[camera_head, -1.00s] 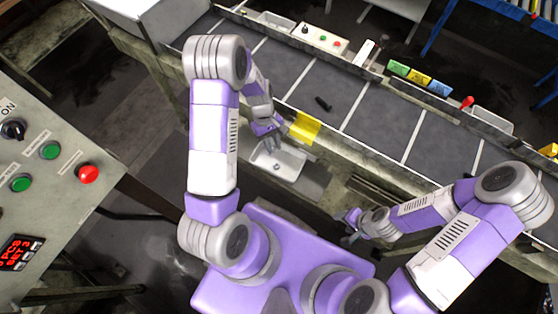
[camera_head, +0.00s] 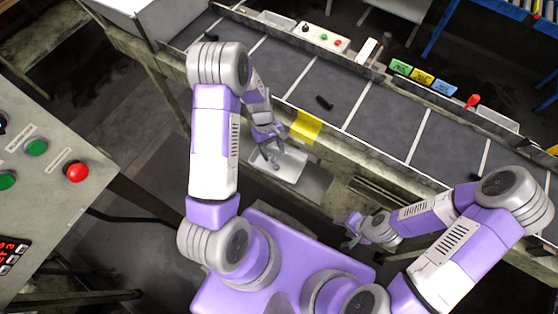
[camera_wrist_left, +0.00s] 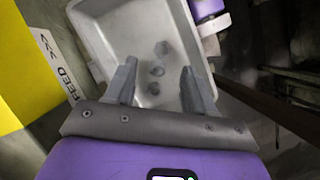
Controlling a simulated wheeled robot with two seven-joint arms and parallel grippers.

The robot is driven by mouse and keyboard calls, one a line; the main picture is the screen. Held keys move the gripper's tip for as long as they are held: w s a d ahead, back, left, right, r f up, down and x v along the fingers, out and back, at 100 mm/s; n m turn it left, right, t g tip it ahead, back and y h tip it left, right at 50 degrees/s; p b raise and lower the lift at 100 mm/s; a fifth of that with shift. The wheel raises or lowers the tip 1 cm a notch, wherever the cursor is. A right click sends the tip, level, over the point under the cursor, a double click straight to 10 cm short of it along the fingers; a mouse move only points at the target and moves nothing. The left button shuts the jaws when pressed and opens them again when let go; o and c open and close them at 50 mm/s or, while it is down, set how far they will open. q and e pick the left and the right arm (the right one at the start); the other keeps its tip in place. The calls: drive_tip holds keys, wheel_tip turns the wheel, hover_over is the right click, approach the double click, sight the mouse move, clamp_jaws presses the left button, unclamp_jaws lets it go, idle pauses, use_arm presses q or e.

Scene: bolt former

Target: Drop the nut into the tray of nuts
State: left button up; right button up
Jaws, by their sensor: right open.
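The white tray of nuts (camera_head: 292,172) sits at the front of the conveyor. In the left wrist view the tray (camera_wrist_left: 97,12) holds a few grey nuts (camera_wrist_left: 157,71) on its floor, in a rough line. My left gripper (camera_head: 270,160) is over the tray. In the left wrist view its fingers (camera_wrist_left: 160,88) are wide apart with no nut gripped between them; the nuts seen past them appear to lie in the tray. My right gripper (camera_head: 347,236) is open and away from the tray, to its lower right.
The grey segmented conveyor (camera_head: 375,110) runs behind the tray, with a dark bolt (camera_head: 324,102) on it. A yellow plate (camera_head: 305,127) hangs at its front edge. A control panel with a red button (camera_head: 76,171) stands at left. Small colored boxes (camera_head: 422,76) line the far edge.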

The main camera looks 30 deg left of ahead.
use_arm(q)
drive_tip(key=v, duration=0.7)
drive_tip(key=shift+r, duration=0.25)
drive_tip(key=shift+a, duration=0.1)
